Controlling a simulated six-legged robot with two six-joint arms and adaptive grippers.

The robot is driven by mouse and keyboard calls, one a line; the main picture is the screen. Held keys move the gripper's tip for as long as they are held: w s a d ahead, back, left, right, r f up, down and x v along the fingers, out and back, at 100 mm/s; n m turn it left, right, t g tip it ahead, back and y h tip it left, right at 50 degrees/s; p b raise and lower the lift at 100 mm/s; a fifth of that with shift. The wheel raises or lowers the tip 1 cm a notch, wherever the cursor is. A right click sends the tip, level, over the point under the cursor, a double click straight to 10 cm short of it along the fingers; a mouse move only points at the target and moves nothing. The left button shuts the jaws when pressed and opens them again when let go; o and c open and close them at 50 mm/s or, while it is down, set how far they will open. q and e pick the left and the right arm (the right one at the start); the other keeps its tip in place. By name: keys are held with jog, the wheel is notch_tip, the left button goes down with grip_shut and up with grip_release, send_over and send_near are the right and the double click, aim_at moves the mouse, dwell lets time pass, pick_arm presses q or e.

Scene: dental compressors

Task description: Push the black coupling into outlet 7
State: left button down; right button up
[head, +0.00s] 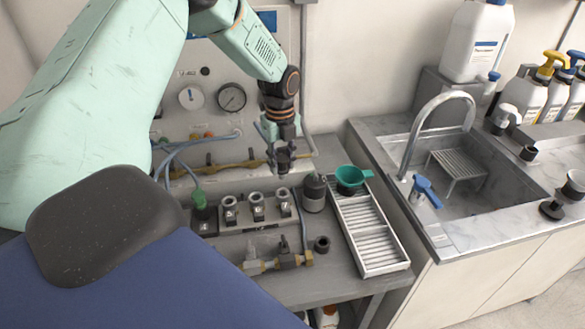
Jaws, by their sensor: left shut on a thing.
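My left gripper (281,163) hangs from its arm above and behind the outlet row. It points down and is shut on a small dark thing, apparently the black coupling, mostly hidden by the fingers. The outlet block (243,220) stands on the bench below. It has a left outlet (229,204), a middle outlet (256,201) and a right outlet (283,197), each a grey ring with a small label. The labels are too small to read, so I cannot tell which is outlet 7. A green coupling (199,198) with a hose sits at the row's left end. My right gripper is not in view.
A dark cylinder (314,194) stands right of the outlets, near a green funnel (350,177) on a slatted tray (384,266). Brass fittings (287,261) and a black ring (321,244) lie in front. Behind are gauges (231,97) and hoses. A sink (440,190) is at right.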

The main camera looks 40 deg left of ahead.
aim_at(282, 176)
pick_arm(q)
jog(key=shift+a, duration=0.4)
jog(key=shift+w+a+f, duration=0.1)
jog(key=shift+a+f, duration=0.05)
jog(key=shift+d+f+n+b, duration=0.25)
jog(key=shift+f+n+b, duration=0.05)
jog(key=shift+f+b, duration=0.1)
jog(key=shift+d+f+b, duration=0.35)
jog(key=shift+f+b, duration=0.15)
jog(key=shift+b, duration=0.15)
jog(key=shift+f+b, duration=0.35)
jog(key=shift+f, duration=0.05)
jog(key=shift+a+f+b, duration=0.2)
jog(key=shift+f+b, duration=0.3)
jog(key=shift+f, duration=0.15)
jog(key=shift+a+f+b, duration=0.15)
jog(key=shift+f+b, duration=0.3)
jog(key=shift+f, duration=0.15)
jog(key=shift+d+f, duration=0.1)
jog(key=shift+d, duration=0.15)
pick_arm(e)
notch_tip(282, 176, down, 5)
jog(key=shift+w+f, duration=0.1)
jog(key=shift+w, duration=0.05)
